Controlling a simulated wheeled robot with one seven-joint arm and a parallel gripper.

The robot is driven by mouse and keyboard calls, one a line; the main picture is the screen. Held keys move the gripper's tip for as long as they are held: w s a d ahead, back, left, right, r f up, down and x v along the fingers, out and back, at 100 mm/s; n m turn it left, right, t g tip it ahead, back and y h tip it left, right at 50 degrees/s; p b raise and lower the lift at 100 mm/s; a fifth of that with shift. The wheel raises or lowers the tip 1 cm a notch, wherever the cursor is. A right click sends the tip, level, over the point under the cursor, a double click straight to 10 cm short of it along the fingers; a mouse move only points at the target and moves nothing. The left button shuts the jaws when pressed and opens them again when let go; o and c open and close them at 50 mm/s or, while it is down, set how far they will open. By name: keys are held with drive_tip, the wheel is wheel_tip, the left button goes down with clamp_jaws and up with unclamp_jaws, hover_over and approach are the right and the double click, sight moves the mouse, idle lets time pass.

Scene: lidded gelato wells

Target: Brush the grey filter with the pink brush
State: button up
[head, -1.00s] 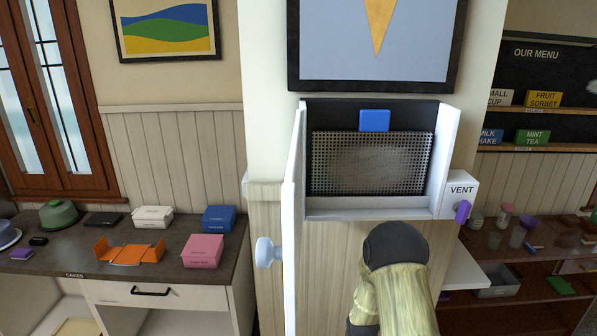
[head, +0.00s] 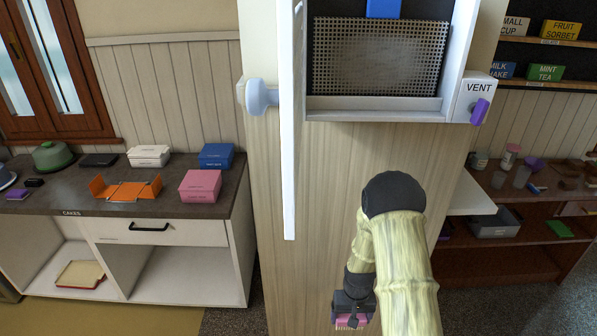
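The grey filter (head: 378,57) is a perforated mesh panel with a dusty paler middle, upright inside the open white vent box in the head view. A blue tab (head: 383,8) stands at its top edge. My gripper (head: 352,312) hangs low in front of the wooden panel, well below the filter and partly behind my arm.
A purple switch (head: 479,111) sits on the VENT box. The left counter (head: 60,205) holds several boxes. A shelf (head: 471,203) juts out at right.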

sight(349, 328)
wheel_tip(349, 328, down, 7)
drive_tip(key=b, duration=0.5)
drive_tip(key=shift+r, duration=0.2)
